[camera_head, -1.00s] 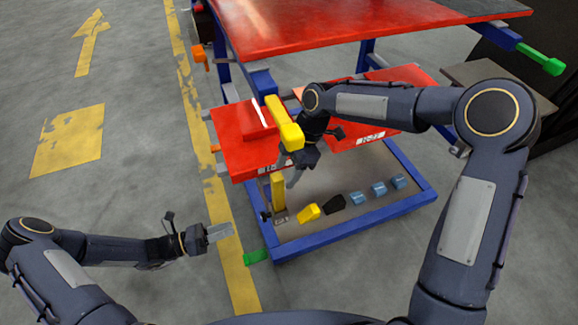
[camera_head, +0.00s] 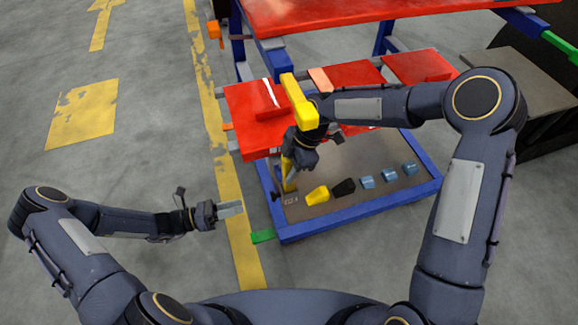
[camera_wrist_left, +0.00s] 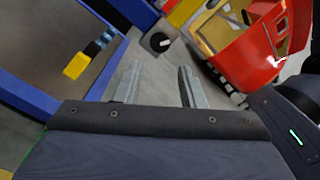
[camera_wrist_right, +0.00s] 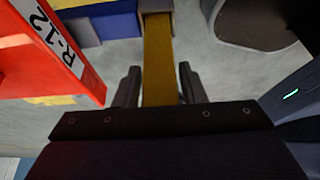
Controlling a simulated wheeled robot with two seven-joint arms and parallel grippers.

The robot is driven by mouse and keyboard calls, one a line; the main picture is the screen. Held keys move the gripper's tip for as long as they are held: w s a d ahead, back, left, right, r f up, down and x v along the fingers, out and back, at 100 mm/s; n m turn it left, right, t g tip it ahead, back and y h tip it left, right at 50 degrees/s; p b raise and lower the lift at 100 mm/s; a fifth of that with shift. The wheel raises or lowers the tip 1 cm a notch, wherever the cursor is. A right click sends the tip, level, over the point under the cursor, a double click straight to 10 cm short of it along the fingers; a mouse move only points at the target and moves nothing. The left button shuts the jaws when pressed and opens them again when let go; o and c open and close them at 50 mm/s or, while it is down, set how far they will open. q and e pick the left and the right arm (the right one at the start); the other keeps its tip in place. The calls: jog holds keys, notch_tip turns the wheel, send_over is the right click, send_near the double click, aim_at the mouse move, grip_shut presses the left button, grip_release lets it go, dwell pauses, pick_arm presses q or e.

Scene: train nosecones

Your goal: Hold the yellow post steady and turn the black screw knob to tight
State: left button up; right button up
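The yellow post (camera_head: 288,183) stands at the front left corner of the cart's lower deck, partly hidden by my right gripper (camera_head: 290,165). In the right wrist view the post (camera_wrist_right: 160,60) lies between the two fingers of my right gripper (camera_wrist_right: 158,80), which are open with a small gap on each side. The black screw knob (camera_head: 276,196) sits low beside the post. In the left wrist view the knob (camera_wrist_left: 160,42) shows a pale pointer and lies beyond the fingertips. My left gripper (camera_head: 232,208) is open and empty, to the left of the knob.
Yellow, black and blue blocks (camera_head: 344,187) stand on the lower deck inside a blue frame (camera_head: 350,209). Red panels (camera_head: 258,108) and a yellow bar (camera_head: 298,105) are above. A green tab (camera_head: 263,236) juts from the frame's corner. Floor at left is clear.

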jog(key=c, duration=0.7)
pick_arm(q)
jog(key=o, duration=0.3)
jog(key=shift+r, duration=0.1)
pick_arm(e)
grip_shut()
pick_arm(q)
jog(key=m+g+y, duration=0.4)
jog(key=m, duration=0.1)
send_near(276, 196)
jog(key=s+a, duration=0.1)
jog(key=s, duration=0.1)
notch_tip(276, 196, up, 5)
jog(key=m+t+y, duration=0.1)
jog(key=m+y, duration=0.2)
jog(key=y, duration=0.2)
jog(key=x, duration=1.2)
jog(key=shift+w+r, duration=0.1)
jog(key=shift+w, duration=0.2)
jog(key=c, duration=0.9)
